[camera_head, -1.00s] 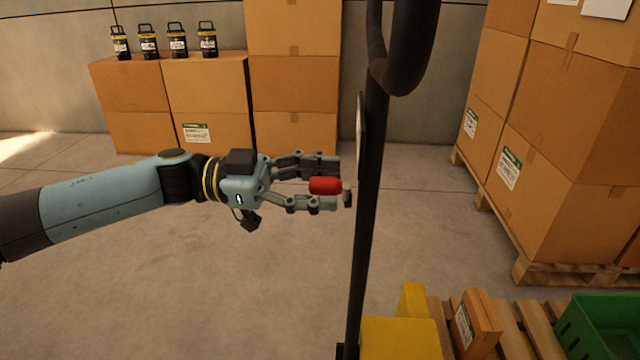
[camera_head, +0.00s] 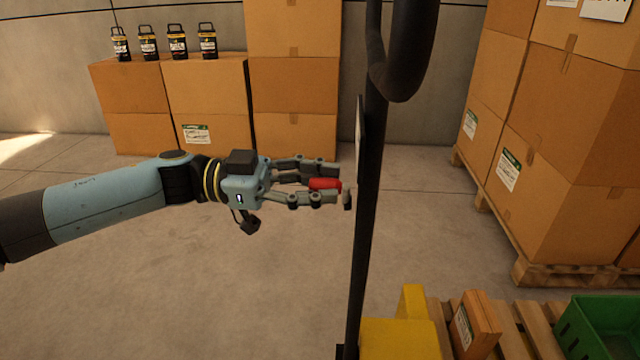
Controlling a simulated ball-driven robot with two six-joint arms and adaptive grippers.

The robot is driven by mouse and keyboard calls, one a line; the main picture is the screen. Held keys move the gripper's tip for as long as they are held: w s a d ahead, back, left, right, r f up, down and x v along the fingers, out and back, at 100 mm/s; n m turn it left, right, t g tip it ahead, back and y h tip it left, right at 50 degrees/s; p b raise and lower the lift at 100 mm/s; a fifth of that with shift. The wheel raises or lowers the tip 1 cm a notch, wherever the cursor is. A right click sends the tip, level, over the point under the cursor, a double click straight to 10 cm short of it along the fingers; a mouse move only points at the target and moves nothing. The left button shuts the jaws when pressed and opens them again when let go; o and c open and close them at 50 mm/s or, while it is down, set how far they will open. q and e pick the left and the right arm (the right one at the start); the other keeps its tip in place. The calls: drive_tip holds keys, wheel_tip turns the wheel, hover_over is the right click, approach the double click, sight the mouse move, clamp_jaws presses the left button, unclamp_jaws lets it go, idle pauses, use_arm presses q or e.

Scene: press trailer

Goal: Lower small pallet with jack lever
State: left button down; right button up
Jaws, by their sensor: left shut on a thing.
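The red jack lever grip (camera_head: 325,184) sticks out to the left of the jack's black handle post (camera_head: 364,225). My left gripper (camera_head: 325,183) comes in from the left and is shut on the red grip, one finger on the far side and one on the near side. The yellow jack body (camera_head: 400,340) is at the bottom, right of the post. The small wooden pallet (camera_head: 515,335) is at the lower right, partly cut off by the frame. My right gripper is not in view.
A small carton (camera_head: 476,325) and a green crate (camera_head: 605,328) sit on the small pallet. Large boxes (camera_head: 560,150) on a pallet stand at right. Stacked boxes (camera_head: 205,95) with several black canisters (camera_head: 177,42) stand at the back. The floor (camera_head: 200,290) at left is clear.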

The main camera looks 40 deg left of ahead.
use_arm(q)
drive_tip(key=w+a+n+p, duration=0.4)
drive_tip(key=w+n+p, duration=0.3)
drive_tip(key=n, duration=0.8)
drive_tip(key=shift+w+a+f+n+p, duration=0.2)
drive_tip(key=shift+a+n+p, duration=0.1)
drive_tip(key=shift+p, duration=0.65)
drive_tip(key=c, duration=1.1)
unclamp_jaws()
drive_tip(key=v, duration=1.2)
drive_tip(key=shift+f, duration=0.15)
